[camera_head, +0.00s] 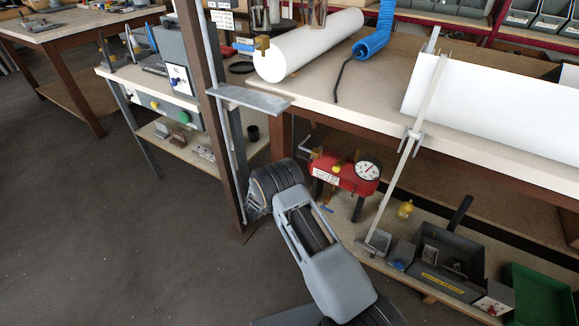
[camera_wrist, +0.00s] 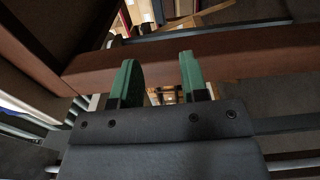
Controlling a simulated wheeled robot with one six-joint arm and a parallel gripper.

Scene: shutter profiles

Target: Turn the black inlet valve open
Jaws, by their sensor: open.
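My gripper (camera_wrist: 157,72) is open and empty in the wrist view, its two green fingers spread apart. A brown beam crosses behind the fingers. In the head view my arm reaches toward the workbench beside the brown post, and its fingers are hidden. A red tank (camera_head: 345,176) with a round white gauge (camera_head: 368,168), brass fittings and a white label stands on the low shelf, just right of my arm. I cannot pick out a black inlet valve in either view.
The brown post (camera_head: 213,110) and a grey ledge (camera_head: 250,99) stand close to my arm. The workbench (camera_head: 300,92) carries a white cylinder (camera_head: 310,45) and a blue hose (camera_head: 376,32). A metal clamp (camera_head: 408,150) hangs at its front. Dark floor (camera_head: 90,220) is free at left.

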